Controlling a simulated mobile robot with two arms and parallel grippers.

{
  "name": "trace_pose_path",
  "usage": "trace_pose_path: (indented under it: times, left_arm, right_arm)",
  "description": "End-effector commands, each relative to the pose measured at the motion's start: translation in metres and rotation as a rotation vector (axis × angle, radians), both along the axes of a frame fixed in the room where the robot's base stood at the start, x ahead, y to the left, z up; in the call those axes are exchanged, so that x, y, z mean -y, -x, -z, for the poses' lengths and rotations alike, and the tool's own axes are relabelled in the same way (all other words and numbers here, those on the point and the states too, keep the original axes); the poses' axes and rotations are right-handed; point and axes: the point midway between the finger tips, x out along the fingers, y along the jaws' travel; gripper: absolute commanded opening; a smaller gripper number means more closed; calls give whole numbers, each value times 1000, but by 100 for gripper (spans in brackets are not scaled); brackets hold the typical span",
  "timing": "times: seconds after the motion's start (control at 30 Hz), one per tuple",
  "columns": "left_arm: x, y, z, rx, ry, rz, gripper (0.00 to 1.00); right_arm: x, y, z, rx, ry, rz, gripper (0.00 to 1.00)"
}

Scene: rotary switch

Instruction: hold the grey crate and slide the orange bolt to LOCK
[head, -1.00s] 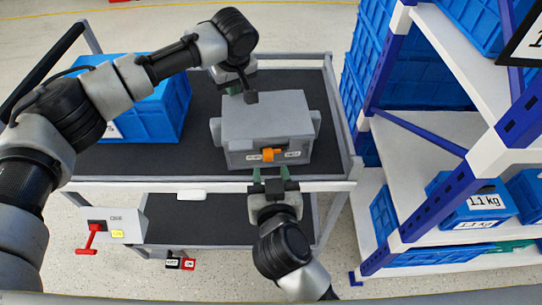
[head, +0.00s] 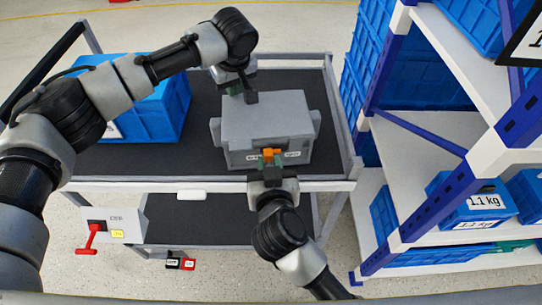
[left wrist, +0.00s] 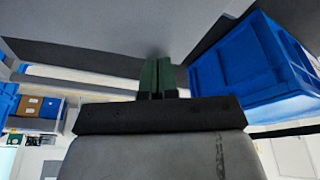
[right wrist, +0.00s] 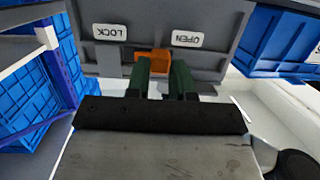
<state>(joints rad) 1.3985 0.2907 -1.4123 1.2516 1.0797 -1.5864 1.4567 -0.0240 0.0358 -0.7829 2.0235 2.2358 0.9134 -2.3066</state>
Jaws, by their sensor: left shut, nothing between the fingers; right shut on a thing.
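The grey crate (head: 265,115) stands on the trolley's dark top. Its front has an OPEN label (right wrist: 187,38) and a LOCK label (right wrist: 110,32), upside down in the right wrist view. The orange bolt (head: 272,153) lies between the labels; it also shows in the right wrist view (right wrist: 153,55). My right gripper (head: 270,164) is shut on the bolt from the front, its green fingers partly hiding it. My left gripper (head: 250,98) is shut and empty at the crate's rear left top edge. In the left wrist view its fingers (left wrist: 157,75) are together, close to a grey surface; contact is unclear.
A blue crate (head: 160,105) stands to the left on the trolley (head: 200,165). A blue-and-white shelf rack (head: 430,140) with blue bins is on the right. A grey box with a red lever (head: 94,235) hangs at the trolley's lower left.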

Motion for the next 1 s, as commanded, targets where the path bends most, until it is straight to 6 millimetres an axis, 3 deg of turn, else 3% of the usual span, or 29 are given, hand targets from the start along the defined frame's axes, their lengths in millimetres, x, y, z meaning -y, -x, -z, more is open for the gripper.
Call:
trace_pose_path:
  times: [0.03,1.0]
  left_arm:
    - [0,3,7,-14,-5,2,0]
    - [0,2,7,-13,-5,1,0]
  right_arm:
    - [0,0,1,0,0,0,0]
    - [16,-1,1,-1,0,1,0]
